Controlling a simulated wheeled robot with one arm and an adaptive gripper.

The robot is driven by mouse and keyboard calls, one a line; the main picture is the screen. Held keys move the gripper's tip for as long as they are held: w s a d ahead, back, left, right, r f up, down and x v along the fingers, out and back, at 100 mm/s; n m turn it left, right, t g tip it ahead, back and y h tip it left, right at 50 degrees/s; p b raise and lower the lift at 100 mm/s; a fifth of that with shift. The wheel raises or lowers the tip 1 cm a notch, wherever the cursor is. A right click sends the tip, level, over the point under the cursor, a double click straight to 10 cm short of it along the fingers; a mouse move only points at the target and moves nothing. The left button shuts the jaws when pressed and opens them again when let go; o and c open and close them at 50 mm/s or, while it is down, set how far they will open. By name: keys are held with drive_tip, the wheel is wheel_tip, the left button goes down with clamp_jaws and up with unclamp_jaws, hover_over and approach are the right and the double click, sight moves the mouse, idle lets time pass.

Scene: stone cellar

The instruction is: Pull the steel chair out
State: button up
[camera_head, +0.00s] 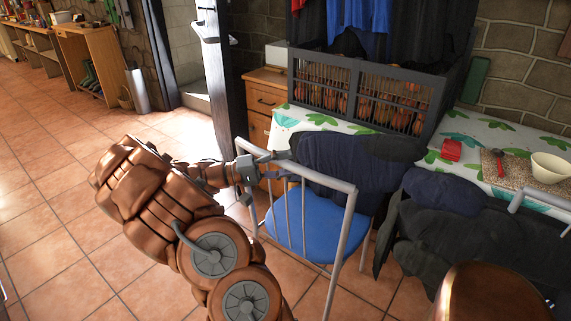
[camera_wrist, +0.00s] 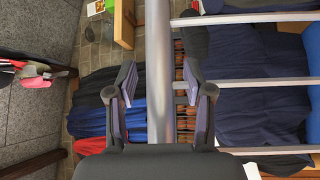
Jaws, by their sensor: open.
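The steel chair (camera_head: 346,228) has a grey tube frame with thin back bars and a blue seat (camera_head: 308,226). It stands upright beside the table, its back toward my arm. My gripper (camera_head: 268,168) is at the left end of the chair's top back rail. In the wrist view, the rail (camera_wrist: 160,110) runs between the two open fingers of my gripper (camera_wrist: 161,84), with a gap on each side. The back bars (camera_wrist: 250,84) extend to the right there. Contact with the rail cannot be confirmed.
A table with a leaf-patterned cloth (camera_head: 464,127) holds a slatted crate (camera_head: 346,92), a red box (camera_head: 451,150) and a bowl (camera_head: 549,167). Dark cloth (camera_head: 355,160) lies against the chair's far side. A dark post (camera_head: 219,85) stands behind my gripper. Tiled floor at left is clear.

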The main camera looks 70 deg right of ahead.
drive_tip(key=v, duration=1.2)
drive_tip(key=shift+s+r, duration=0.1)
drive_tip(key=s+a+f+n+t+y, duration=0.25)
drive_tip(key=a+n+t, duration=0.25)
drive_tip(key=a, duration=0.8)
drive_tip(key=s+a+f+n+t+y, duration=0.1)
drive_tip(key=s+a+n+t+y, duration=0.35)
drive_tip(key=a, duration=0.95)
drive_tip(key=s+a+f+n+t+y, duration=0.1)
drive_tip(key=s+a+n+t+y, duration=0.3)
drive_tip(key=a, duration=0.9)
wheel_tip(320, 180, up, 22)
drive_tip(key=t+h+p, duration=0.1)
drive_tip(key=t+p, duration=0.1)
drive_tip(key=p, duration=1.8)
drive_tip(key=shift+w+f+h, duration=0.2)
drive_tip(key=shift+w+h, duration=0.15)
drive_tip(key=shift+h, duration=0.05)
drive_tip(key=shift+a+n, duration=0.15)
drive_tip(key=shift+n, duration=0.1)
